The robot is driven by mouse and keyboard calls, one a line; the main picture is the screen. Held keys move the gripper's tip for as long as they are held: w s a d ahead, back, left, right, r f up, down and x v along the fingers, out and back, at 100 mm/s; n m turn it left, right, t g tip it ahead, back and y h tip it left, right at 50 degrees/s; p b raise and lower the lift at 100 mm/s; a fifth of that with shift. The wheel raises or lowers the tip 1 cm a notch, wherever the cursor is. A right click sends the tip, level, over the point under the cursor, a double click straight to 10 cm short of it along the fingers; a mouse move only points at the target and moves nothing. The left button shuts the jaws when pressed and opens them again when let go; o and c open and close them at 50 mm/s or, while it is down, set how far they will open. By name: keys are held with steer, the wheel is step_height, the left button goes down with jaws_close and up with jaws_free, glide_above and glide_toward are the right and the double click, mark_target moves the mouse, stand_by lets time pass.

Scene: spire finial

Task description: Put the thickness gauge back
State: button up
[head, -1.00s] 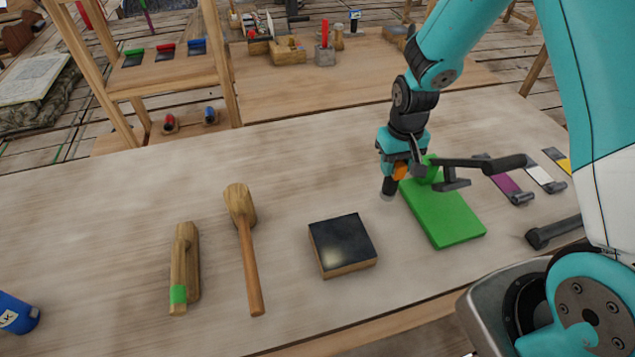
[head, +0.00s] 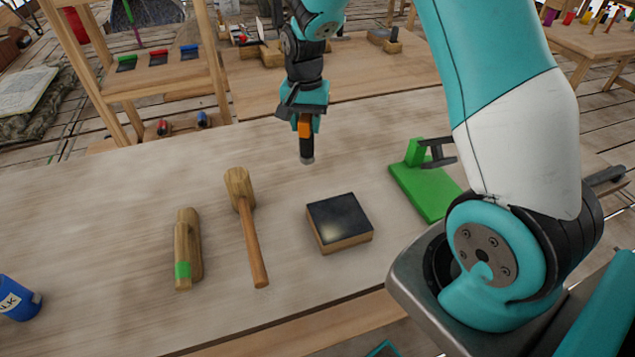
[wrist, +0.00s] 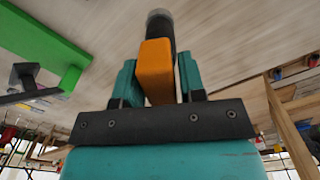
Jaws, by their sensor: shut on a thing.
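My gripper (head: 305,112) is shut on an orange and black tool, which I take to be the thickness gauge (head: 306,145). It hangs upright with its black barrel and grey tip pointing down, over the bench behind the dark-topped block. In the wrist view the gauge's orange body (wrist: 155,70) sits between the two teal fingers (wrist: 158,88), and its black barrel extends beyond them. The tip appears to be above the bench, but the exact gap is hard to tell.
The bench (head: 120,210) holds a wooden mallet (head: 248,225), a green-marked wooden tool (head: 187,250), a dark-topped block (head: 340,222), a green stand (head: 425,190) and a blue can (head: 17,300). A wooden rack (head: 165,85) stands behind at left. The bench's left middle is clear.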

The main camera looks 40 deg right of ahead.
steer(key=d+r+m+b, duration=0.1)
steer(key=r+m, duration=0.2)
steer(key=w+d+r+m+b, duration=0.1)
steer(key=d+r+m, duration=0.1)
steer(key=r+m, duration=0.1)
steer(key=d+r+m, duration=0.2)
steer(key=r+m, duration=0.1)
steer(key=m, duration=0.2)
steer(key=shift+w+d+r+b, duration=0.2)
steer(key=shift+w+r+b, duration=0.1)
steer(key=shift+b, duration=0.1)
jaws_close()
step_height(320, 180, down, 19)
steer(key=m+p, duration=0.1)
steer(key=p, duration=0.1)
steer(key=shift+p, duration=0.3)
steer(key=o, duration=1.1)
jaws_free()
steer(key=shift+s+d+f, duration=0.1)
